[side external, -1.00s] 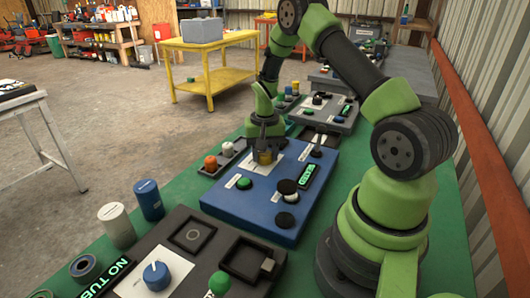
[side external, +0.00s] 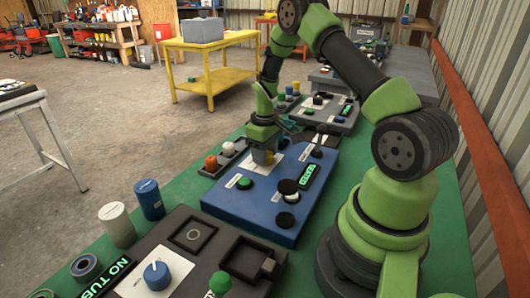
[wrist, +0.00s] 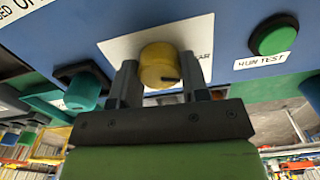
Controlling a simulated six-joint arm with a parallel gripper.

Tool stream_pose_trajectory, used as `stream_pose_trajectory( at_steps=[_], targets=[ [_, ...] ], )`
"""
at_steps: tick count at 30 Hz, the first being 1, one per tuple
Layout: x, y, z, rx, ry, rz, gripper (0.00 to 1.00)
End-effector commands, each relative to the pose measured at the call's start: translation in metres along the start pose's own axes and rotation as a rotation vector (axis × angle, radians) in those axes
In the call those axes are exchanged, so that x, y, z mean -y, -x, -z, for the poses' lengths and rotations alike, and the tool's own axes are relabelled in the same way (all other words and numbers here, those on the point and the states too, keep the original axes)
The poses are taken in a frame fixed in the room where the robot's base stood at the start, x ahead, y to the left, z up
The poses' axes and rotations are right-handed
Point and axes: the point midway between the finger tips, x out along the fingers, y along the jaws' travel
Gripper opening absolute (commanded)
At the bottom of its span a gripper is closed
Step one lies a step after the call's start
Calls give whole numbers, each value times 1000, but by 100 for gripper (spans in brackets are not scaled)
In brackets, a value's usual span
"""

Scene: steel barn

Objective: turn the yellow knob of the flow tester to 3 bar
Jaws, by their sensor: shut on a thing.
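The yellow knob (wrist: 160,66) sits on a white dial plate (wrist: 118,47) on the blue flow tester (side external: 240,207). My gripper (wrist: 160,88) is shut on the knob, with one finger on each side of it. A dark pointer mark shows on the knob in the wrist view. Most of the plate's scale is hidden, so I cannot read the setting. A green display (side external: 310,176) is on the tester, too small to read surely.
A green button (wrist: 274,38) marked as run test is on the same panel. Black round parts (side external: 287,187) stand near the display. A tray with orange and white pieces (side external: 226,153) lies beside the tester. A dark panel with a blue knob (side external: 157,275) is in front.

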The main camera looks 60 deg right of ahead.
Motion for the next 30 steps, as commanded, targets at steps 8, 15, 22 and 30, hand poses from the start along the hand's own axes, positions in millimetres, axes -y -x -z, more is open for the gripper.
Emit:
stream_pose_trajectory(
  at_steps=[8, 15, 22, 30],
  targets=[
    [0, 0, 0, 0, 120, 0, 18],
    [0, 0, 0, 0, 157, 0, 18],
    [0, 0, 0, 0, 160, 0, 18],
    [0, 0, 0, 0, 160, 0, 67]
  ],
)
